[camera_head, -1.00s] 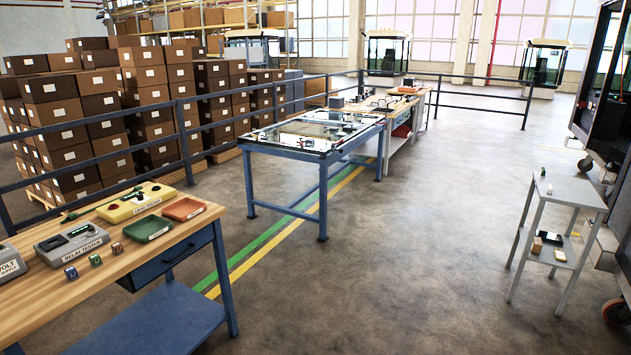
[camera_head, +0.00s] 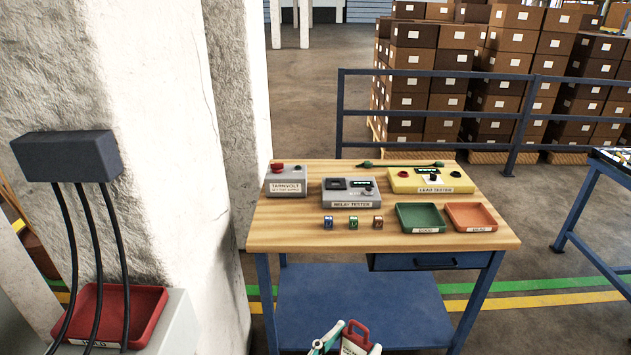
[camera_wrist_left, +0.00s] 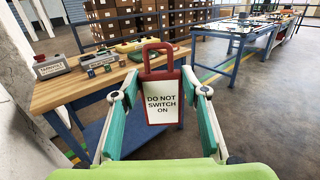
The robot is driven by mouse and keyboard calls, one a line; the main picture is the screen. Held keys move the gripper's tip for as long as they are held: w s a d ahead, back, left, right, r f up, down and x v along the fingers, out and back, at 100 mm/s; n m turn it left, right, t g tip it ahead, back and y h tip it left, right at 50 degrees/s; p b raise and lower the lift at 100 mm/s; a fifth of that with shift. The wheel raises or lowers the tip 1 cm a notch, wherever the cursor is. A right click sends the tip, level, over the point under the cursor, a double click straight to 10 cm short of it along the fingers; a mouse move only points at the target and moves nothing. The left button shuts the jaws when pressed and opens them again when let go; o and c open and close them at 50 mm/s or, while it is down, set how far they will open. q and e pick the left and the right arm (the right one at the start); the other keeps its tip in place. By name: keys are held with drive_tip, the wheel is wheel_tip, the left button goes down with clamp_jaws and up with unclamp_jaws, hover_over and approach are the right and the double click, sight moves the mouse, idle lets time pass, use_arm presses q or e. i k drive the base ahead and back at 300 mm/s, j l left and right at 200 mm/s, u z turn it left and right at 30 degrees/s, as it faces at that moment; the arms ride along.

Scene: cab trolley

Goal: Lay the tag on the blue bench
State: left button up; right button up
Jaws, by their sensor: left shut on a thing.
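A red-framed tag (camera_wrist_left: 161,100) with a white face reading "DO NOT SWITCH ON" and a red loop on top is upright in my left gripper (camera_wrist_left: 160,96), between its teal fingers. In the head view the tag (camera_head: 354,336) and my left gripper (camera_head: 345,345) show at the bottom edge, in front of the bench. The bench has a wooden top (camera_head: 300,238) and blue legs and lower shelf (camera_head: 360,305). The tag hides part of the bench in the wrist view. My right gripper is out of view.
On the bench stand a grey supply (camera_head: 287,182), a relay tester (camera_head: 348,192), a yellow lead tester (camera_head: 430,181), three small blocks, a green tray (camera_head: 421,217) and an orange tray (camera_head: 470,216). A red tray (camera_head: 145,300) sits at left. The bench top's front left is clear.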

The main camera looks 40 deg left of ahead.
sight(283, 222)
drive_tip(key=i+j+u, duration=0.25)
drive_tip(key=i+u, duration=1.05)
drive_tip(key=i, duration=0.25)
